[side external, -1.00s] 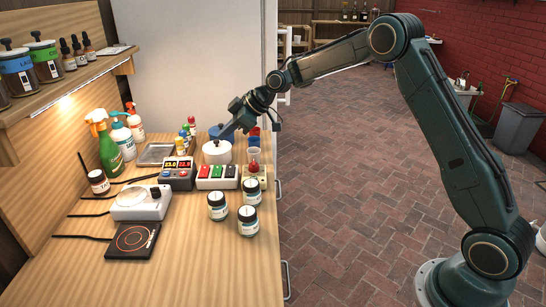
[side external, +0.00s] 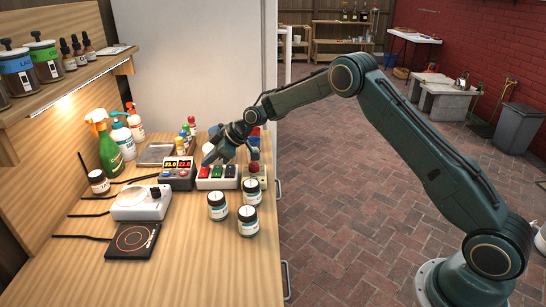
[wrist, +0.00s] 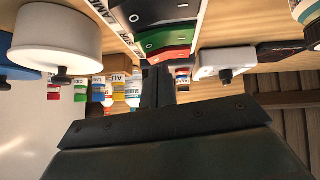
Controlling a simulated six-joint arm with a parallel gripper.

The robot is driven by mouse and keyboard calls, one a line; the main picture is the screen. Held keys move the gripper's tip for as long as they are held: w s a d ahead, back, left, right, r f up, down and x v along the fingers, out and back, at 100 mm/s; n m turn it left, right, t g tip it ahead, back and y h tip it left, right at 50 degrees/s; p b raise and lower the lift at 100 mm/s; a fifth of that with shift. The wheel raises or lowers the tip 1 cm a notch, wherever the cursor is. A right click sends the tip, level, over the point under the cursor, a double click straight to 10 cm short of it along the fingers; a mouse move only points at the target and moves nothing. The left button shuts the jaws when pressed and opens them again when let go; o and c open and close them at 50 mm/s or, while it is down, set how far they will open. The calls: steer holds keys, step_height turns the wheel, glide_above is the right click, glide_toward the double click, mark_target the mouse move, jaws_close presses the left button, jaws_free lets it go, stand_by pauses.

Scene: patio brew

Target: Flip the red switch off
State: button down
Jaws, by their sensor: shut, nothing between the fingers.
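The switch box (side external: 217,184) is white, with a red switch (side external: 204,172), a green switch (side external: 217,172) and a dark switch (side external: 231,171) in a row. The red switch also shows in the wrist view (wrist: 172,53), just beyond my fingertips. My gripper (side external: 207,161) is shut and empty, low over the back edge of the box at the red switch. In the wrist view the closed fingers (wrist: 157,72) point at the red switch. I cannot tell whether they touch it. Which way the red rocker is tipped is too small to tell.
A display unit (side external: 177,174) with red digits stands left of the switch box. Several dark-lidded jars (side external: 248,222) stand in front and to the right. A white cylinder (wrist: 57,38) is close at left in the wrist view.

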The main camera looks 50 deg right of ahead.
steer(key=shift+f, duration=0.15)
steer(key=shift+w+d+f, duration=0.1)
steer(key=shift+f, duration=0.2)
stand_by(0.3)
steer(key=shift+s+a+r, duration=0.25)
steer(key=shift+s+a, duration=0.25)
steer(key=shift+a, duration=0.05)
stand_by(0.4)
